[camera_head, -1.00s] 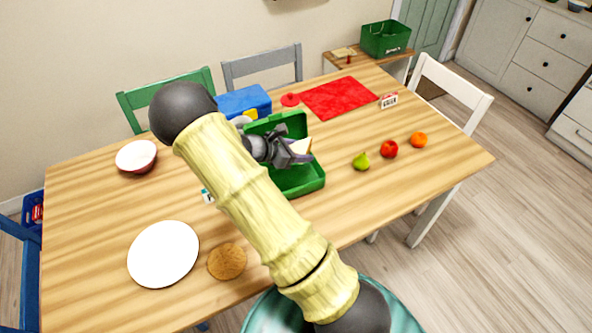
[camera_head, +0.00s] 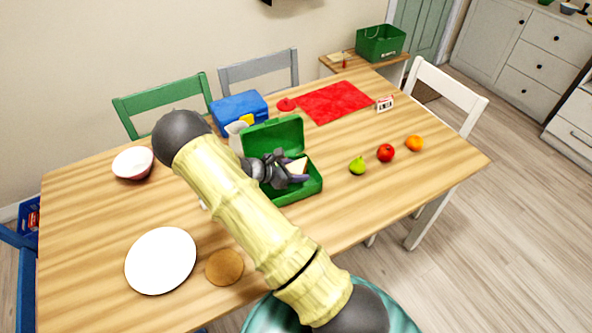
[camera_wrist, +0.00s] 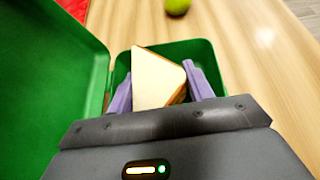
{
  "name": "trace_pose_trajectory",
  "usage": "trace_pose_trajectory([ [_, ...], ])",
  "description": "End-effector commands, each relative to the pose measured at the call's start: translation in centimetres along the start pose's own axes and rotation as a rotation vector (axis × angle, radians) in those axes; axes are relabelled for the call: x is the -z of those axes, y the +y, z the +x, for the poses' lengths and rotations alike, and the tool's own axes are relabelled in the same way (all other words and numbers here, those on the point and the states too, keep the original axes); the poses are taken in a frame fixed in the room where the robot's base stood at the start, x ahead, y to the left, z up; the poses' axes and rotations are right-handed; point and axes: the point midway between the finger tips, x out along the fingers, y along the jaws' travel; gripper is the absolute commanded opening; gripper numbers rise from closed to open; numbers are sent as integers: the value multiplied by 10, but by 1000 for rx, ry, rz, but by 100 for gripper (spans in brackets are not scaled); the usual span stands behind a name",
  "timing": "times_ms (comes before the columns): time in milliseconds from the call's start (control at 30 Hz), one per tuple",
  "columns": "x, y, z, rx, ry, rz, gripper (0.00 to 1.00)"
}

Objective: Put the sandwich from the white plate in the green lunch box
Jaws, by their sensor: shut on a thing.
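My gripper (camera_head: 291,179) is inside or just over the open green lunch box (camera_head: 309,189). In the wrist view my gripper (camera_wrist: 159,92) is shut on the sandwich (camera_wrist: 155,77), a white-bread triangle with a brown crust, between two purple fingers. The sandwich (camera_head: 299,167) also shows in the head view. The lunch box (camera_wrist: 204,50) lies around it in the wrist view, with its lid raised at the left. I cannot tell whether the sandwich touches the box floor. The white plate (camera_head: 160,260) at the table's front left is empty.
A blue box (camera_head: 236,110) stands behind the lunch box. A pear (camera_head: 358,166), an apple (camera_head: 385,153) and an orange (camera_head: 414,143) lie to its right. A red mat (camera_head: 335,101) lies at the back. A brown round item (camera_head: 225,267) lies beside the plate.

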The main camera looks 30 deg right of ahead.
Motion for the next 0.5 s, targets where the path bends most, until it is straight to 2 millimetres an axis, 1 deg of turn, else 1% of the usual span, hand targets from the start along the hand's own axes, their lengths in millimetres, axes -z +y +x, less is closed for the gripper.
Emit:
trace_pose_trajectory([
  [500, 9, 0, 5, 0, 0, -1, 46],
])
